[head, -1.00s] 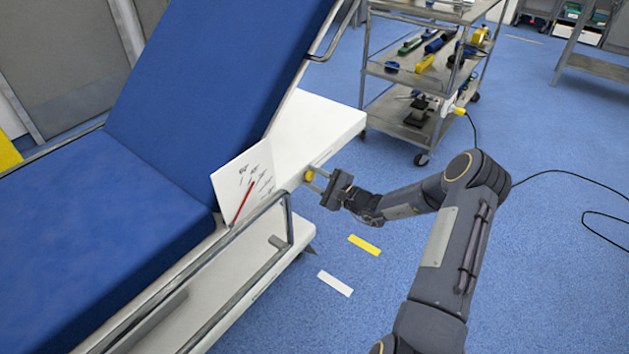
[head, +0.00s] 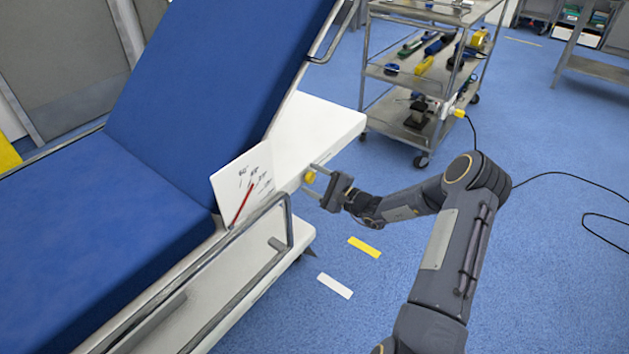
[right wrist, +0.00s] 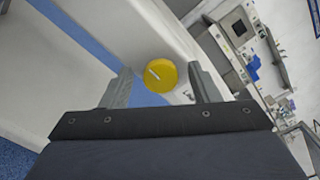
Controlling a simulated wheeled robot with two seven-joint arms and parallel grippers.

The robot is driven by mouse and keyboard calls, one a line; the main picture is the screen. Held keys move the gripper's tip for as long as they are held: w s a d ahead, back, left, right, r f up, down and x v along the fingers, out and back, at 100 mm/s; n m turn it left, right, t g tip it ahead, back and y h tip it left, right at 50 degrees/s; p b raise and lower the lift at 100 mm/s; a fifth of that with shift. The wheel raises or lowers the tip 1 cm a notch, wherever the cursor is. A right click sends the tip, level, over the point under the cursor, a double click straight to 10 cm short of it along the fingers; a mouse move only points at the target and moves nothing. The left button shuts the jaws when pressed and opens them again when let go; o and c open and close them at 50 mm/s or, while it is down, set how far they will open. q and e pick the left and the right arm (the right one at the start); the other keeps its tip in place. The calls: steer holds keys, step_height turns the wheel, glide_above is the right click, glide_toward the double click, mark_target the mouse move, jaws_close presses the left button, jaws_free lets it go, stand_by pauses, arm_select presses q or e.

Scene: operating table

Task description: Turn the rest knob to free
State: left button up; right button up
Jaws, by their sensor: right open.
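The rest knob (head: 309,177) is a small round yellow knob on the side of the white table frame. In the right wrist view the knob (right wrist: 160,75) carries a short white mark that runs diagonally. My right gripper (head: 316,180) is open at the knob, and its two fingers (right wrist: 162,84) stand on either side of it with gaps, not closed on it. A white angle plate (head: 244,185) with a red pointer stands beside the blue backrest (head: 215,85), which is raised. My left gripper is not in view.
A metal side rail (head: 215,262) runs along the table's near edge. A steel trolley (head: 415,80) with tools stands behind. A black cable lies at the right.

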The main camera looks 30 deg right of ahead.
steer(key=p+v, duration=0.1)
steer(key=v, duration=0.7)
steer(key=shift+w, duration=0.1)
steer(key=s+a+r+n+g+y, duration=0.3)
steer(key=s+a+r+n+g, duration=0.15)
steer(key=a+r+n, duration=0.35)
steer(key=s+a+r+n+g+y, duration=0.25)
steer(key=a+r+g, duration=0.25)
steer(key=a, duration=0.4)
steer(key=s+a+r+n+g+h, duration=0.15)
steer(key=s+n+h, duration=0.25)
steer(key=s, duration=0.7)
steer(key=s+a+r+n+h, duration=0.2)
steer(key=s+n+h, duration=0.25)
steer(key=s, duration=0.65)
step_height(320, 180, up, 24)
steer(key=p, duration=2.4)
steer(key=shift+s+d+f, duration=0.15)
steer(key=shift+s+d, duration=0.2)
